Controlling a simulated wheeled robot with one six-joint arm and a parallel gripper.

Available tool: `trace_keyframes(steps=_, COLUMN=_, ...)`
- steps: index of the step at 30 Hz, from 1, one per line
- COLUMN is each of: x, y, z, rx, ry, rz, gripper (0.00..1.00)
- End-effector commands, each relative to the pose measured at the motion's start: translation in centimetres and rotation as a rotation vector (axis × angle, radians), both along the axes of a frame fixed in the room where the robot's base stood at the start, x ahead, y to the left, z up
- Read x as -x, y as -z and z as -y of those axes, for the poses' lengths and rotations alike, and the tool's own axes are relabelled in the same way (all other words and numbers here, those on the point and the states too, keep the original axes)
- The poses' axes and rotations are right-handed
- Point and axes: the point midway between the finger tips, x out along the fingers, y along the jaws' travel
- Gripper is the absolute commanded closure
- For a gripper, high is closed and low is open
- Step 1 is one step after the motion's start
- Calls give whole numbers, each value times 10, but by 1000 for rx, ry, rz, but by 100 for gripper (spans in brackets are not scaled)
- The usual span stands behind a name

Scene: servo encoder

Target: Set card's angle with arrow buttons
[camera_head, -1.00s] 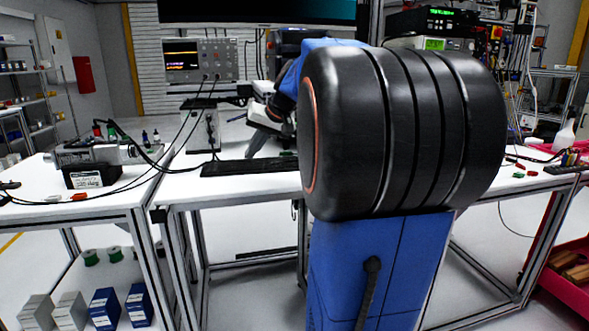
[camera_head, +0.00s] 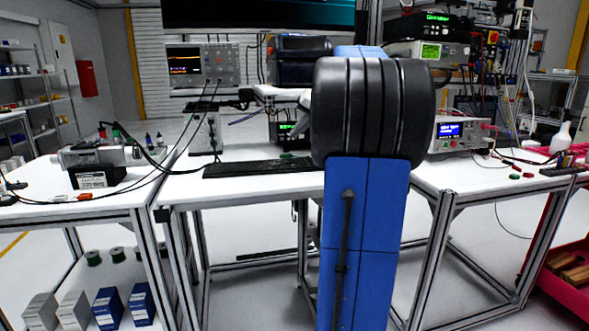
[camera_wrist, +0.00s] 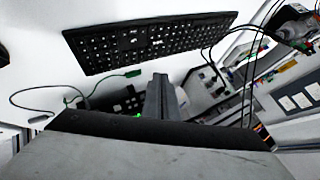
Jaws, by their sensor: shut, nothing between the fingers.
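A long black keyboard (camera_head: 262,168) lies on the middle bench; the wrist view shows it too (camera_wrist: 150,40), beyond my gripper. My gripper (camera_wrist: 164,92) is shut and empty, apart from the keyboard; in the head view my arm mostly hides it. A metal motor-like unit (camera_head: 97,154) with cables sits on a black block with a white label on the left bench. It shows at the upper right of the wrist view (camera_wrist: 292,24). I cannot make out which part is the card, nor separate arrow buttons. A small dark keyed pad (camera_wrist: 124,101) is partly hidden beside my fingers.
An oscilloscope (camera_head: 203,65) stands over a pale box (camera_head: 202,132) at the back. A bench instrument with a blue display (camera_head: 458,134) stands at the right. Loose cables (camera_head: 150,172) cross the left bench. The front of the middle bench is fairly clear.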

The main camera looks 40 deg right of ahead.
Motion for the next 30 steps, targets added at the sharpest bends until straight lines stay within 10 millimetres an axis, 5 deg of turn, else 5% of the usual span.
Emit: trace_keyframes(steps=30, x=0, y=86, z=0, rx=0, ry=0, rz=0, gripper=100)
